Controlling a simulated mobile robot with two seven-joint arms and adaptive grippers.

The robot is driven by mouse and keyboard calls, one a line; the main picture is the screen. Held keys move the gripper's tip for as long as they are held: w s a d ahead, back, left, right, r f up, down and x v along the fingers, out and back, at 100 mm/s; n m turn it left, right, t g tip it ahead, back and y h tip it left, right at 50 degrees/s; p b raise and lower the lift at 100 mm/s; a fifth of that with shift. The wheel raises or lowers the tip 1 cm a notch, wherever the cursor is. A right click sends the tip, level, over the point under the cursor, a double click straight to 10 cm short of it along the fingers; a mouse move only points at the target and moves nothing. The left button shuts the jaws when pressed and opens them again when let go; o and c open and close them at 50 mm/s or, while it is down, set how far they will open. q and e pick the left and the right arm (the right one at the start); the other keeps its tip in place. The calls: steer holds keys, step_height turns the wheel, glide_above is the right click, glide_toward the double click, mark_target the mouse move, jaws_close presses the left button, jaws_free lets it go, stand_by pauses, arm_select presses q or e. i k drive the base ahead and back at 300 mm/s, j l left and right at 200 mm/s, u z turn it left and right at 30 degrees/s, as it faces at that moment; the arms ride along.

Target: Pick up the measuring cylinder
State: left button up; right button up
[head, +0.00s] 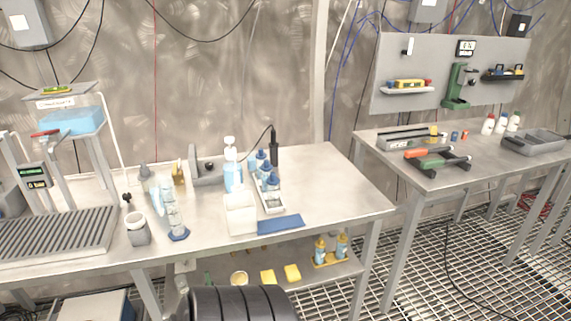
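The measuring cylinder (173,213) is a clear, narrow tube on a blue base, near the front edge of the steel table at left. It appears upright or slightly tilted in the picture. A pale conical-topped bottle (151,185) stands just behind and to the left of it. A grey cup (137,230) stands close on its left. Neither of my grippers shows in the head view, so I cannot see whether either is open or shut.
A white block-like container (240,213), a spray bottle (231,170) and a tray of blue-capped bottles (268,201) stand to the cylinder's right. A blue cloth or mat (281,224) lies at the front edge. The table's right end is clear. A ribbed drainboard (60,238) lies left.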

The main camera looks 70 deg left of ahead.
mark_target(180, 232)
steer(key=l+u, duration=0.15)
steer(key=u, duration=1.25)
